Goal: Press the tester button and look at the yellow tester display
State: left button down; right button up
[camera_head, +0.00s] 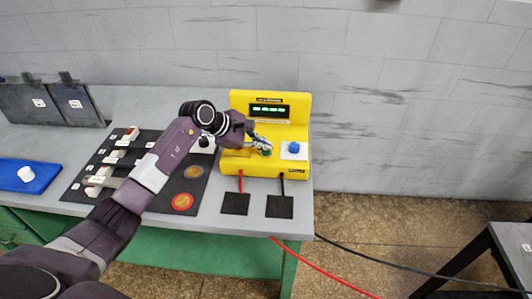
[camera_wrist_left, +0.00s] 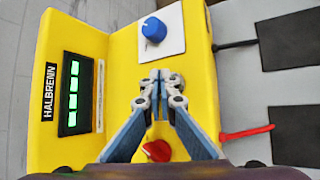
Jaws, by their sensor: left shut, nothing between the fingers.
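The yellow tester (camera_head: 240,103) stands near the right end of the grey table. Its display (camera_head: 269,111) is lit with green characters, too small to read; in the left wrist view the display (camera_wrist_left: 76,95) shows them sideways. My left gripper (camera_head: 265,147) is shut and empty over the tester's front panel. Its fingertips (camera_wrist_left: 160,78) meet over the yellow surface, beside a blue knob (camera_wrist_left: 154,29) on a white plate. A red knob (camera_wrist_left: 157,151) shows between the finger bases. The fingers hide the panel under the tips; I cannot tell whether they touch it. My right gripper is out of view.
Two black pads (camera_head: 235,204) with red and black leads lie before the tester. A dark mat (camera_head: 76,192) with small parts and discs lies under my left arm. A blue tray (camera_head: 42,180) and dark panels (camera_head: 78,103) stand left. Cables trail on the floor.

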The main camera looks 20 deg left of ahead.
aim_at(264, 152)
pick_arm(q)
jog(key=shift+f+b, duration=0.4)
jog(key=shift+b, duration=0.15)
dwell(0.7)
dwell(0.3)
jog(key=shift+r, duration=0.8)
jog(key=shift+p, duration=0.3)
jog(key=shift+r+p, duration=1.1)
jog(key=shift+r, duration=1.45)
